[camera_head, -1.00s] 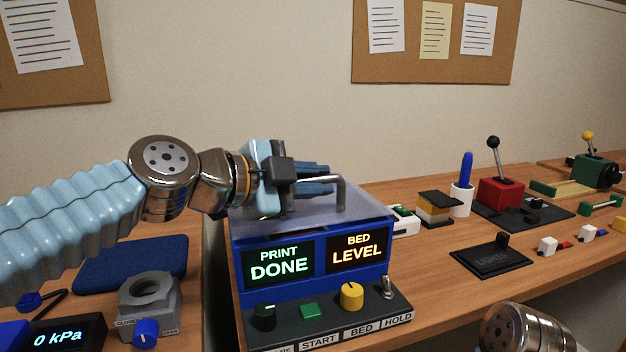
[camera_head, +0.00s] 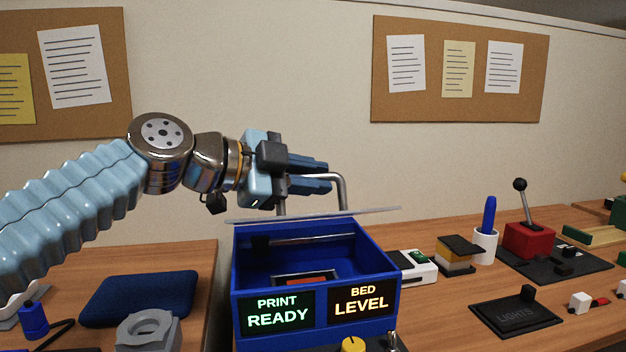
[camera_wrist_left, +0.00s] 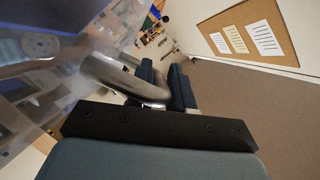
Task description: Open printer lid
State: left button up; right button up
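The blue printer (camera_head: 243,305) stands on the wooden table in the head view, with its front screens reading PRINT READY and BED LEVEL. Its clear lid (camera_head: 370,213) is raised above the box and seen almost edge-on, so the inside shows. The grey metal lid handle (camera_head: 343,190) stands up from the lid. My left gripper (camera_head: 328,177) is at the handle. In the left wrist view the bent handle (camera_wrist_left: 125,80) runs in between the two dark blue fingers (camera_wrist_left: 168,85), which look closed on it. My right gripper is out of view.
A white box with a green button (camera_head: 415,266), a pen cup (camera_head: 485,247) and a red lever unit (camera_head: 530,240) stand right of the printer. A blue pad (camera_head: 140,297) and grey ring fixture (camera_head: 148,332) lie to the left. The wall is behind.

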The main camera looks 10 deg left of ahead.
pick_arm(q)
jog(key=shift+o, duration=1.4)
jog(key=shift+a, duration=0.1)
jog(key=shift+s+a, duration=0.2)
jog(key=shift+a, duration=0.1)
jog(key=b+v, duration=0.2)
jog(key=v, duration=1.1)
